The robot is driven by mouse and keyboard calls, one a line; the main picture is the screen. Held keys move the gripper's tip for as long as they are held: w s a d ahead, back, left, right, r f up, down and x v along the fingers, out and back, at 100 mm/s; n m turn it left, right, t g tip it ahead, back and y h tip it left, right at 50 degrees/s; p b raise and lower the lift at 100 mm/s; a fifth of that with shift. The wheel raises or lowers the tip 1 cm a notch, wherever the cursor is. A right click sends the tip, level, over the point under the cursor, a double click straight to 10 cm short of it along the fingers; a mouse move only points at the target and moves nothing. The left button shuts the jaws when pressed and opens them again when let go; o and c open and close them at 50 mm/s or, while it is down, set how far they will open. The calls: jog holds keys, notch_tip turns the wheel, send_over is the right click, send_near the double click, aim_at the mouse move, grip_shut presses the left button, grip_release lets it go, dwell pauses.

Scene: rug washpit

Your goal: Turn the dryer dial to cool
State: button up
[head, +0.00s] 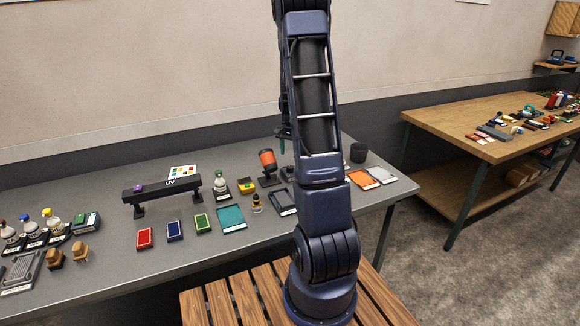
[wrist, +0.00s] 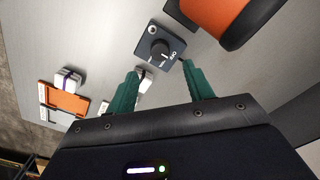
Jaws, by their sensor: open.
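The dryer dial (wrist: 160,49) is a round black knob on a small dark square box in the wrist view. White markings show around it, too small to read surely. The orange and black dryer (wrist: 218,12) stands beside it at the top; it also shows in the head view (head: 267,158). In the head view the dial box (head: 288,173) is partly hidden by my arm. My gripper (wrist: 160,70) is open, its two green fingers pointing toward the dial box, one on either side of the knob in the picture. Nothing is between the fingers. Whether they touch the box I cannot tell.
The grey table (head: 115,205) holds a black UV lamp bar (head: 160,188), coloured pads, bottles and a dark cup (head: 358,152). Orange and white cards (wrist: 65,103) lie to the dial's left in the wrist view. A wooden table (head: 440,115) stands at right.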

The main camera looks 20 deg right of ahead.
aim_at(290, 167)
notch_tip(290, 167, down, 8)
jog(key=shift+r, duration=0.1)
jog(key=shift+c, duration=0.2)
jog(key=c, duration=0.9)
